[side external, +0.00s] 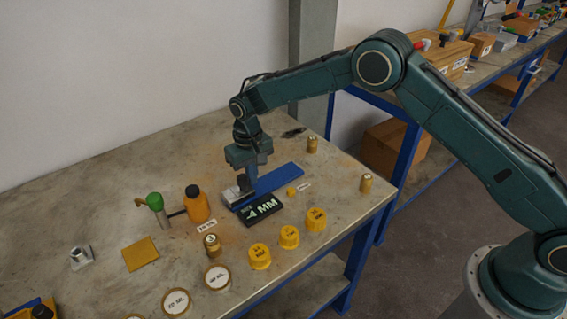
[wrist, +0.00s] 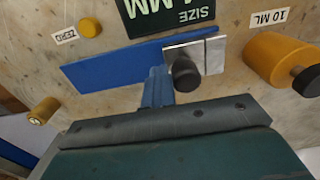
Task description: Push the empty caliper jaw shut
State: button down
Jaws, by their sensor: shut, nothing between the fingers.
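The caliper is a blue bar (side external: 280,180) with pale metal jaws (wrist: 208,52) at one end, lying on the workbench. The bar also shows in the wrist view (wrist: 105,66). Only a thin dark line shows between the jaw plates, with nothing seen in it. A black knob (wrist: 185,72) stands on the jaw part. A black display (side external: 262,208) beside the caliper appears to read 4 MM. My gripper (wrist: 158,76) is shut and empty, low over the bar, close beside the knob. I cannot tell whether it touches the knob.
An orange bottle (side external: 196,207) and a green-topped item (side external: 155,205) stand left of the caliper. Yellow caps (side external: 289,237) line the front, with brass pieces (side external: 312,145) at the right. A small yellow disc (wrist: 91,27) lies by the ZERO label (wrist: 65,37).

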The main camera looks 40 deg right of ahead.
aim_at(257, 187)
jog(key=shift+a, duration=0.25)
jog(key=shift+d, duration=0.8)
jog(key=shift+r, duration=0.15)
notch_tip(257, 187, up, 9)
dwell(1.1)
jog(key=shift+d, duration=0.1)
